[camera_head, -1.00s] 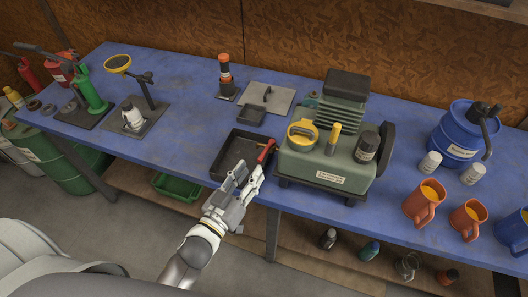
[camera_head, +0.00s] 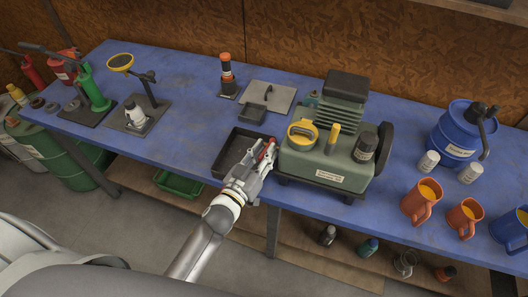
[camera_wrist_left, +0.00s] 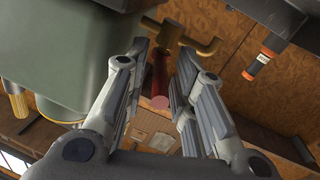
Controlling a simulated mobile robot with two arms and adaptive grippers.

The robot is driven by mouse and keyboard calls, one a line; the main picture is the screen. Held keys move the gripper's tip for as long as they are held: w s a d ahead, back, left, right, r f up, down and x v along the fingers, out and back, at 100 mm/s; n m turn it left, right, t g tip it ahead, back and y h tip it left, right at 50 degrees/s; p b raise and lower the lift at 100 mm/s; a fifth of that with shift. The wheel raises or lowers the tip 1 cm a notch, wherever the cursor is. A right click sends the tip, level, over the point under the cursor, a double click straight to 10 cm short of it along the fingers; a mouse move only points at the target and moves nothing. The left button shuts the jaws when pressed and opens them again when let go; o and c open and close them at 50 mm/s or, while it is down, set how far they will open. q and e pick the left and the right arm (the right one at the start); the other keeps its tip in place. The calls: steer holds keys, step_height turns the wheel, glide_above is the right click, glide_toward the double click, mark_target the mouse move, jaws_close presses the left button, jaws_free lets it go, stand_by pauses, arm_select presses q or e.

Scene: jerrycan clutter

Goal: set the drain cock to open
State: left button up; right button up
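The drain cock (camera_wrist_left: 170,36) shows in the left wrist view as a brass body with a side spout and a red lever (camera_wrist_left: 160,80). It sits at the left end of the green compressor (camera_head: 325,173). The red lever (camera_head: 268,148) also shows in the head view, partly covered by my left gripper (camera_head: 266,153). In the left wrist view, the fingers of my left gripper (camera_wrist_left: 163,58) are apart, one on each side of the lever. I see a gap beside the lever; contact is not clear. My right gripper is not in view.
A black tray (camera_head: 236,146) lies on the blue bench (camera_head: 190,105) below and left of the cock. Orange mugs (camera_head: 420,201) and a blue drum (camera_head: 458,133) stand at the right.

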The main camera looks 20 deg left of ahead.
arm_select(q)
jaws_close()
steer(key=shift+w+a+r+m+h+p, duration=0.1)
steer(key=shift+a+r+m+h+p, duration=0.1)
steer(key=shift+m+h+p, duration=0.4)
steer(key=shift+w+a+f+m+g+h+p, duration=0.1)
steer(key=shift+a+m+g+h+p, duration=0.2)
steer(key=shift+h, duration=0.4)
steer(key=shift+w+a+m+g+h+p, duration=0.1)
steer(key=shift+m+g+h+p, duration=0.3)
steer(key=shift+h, duration=0.3)
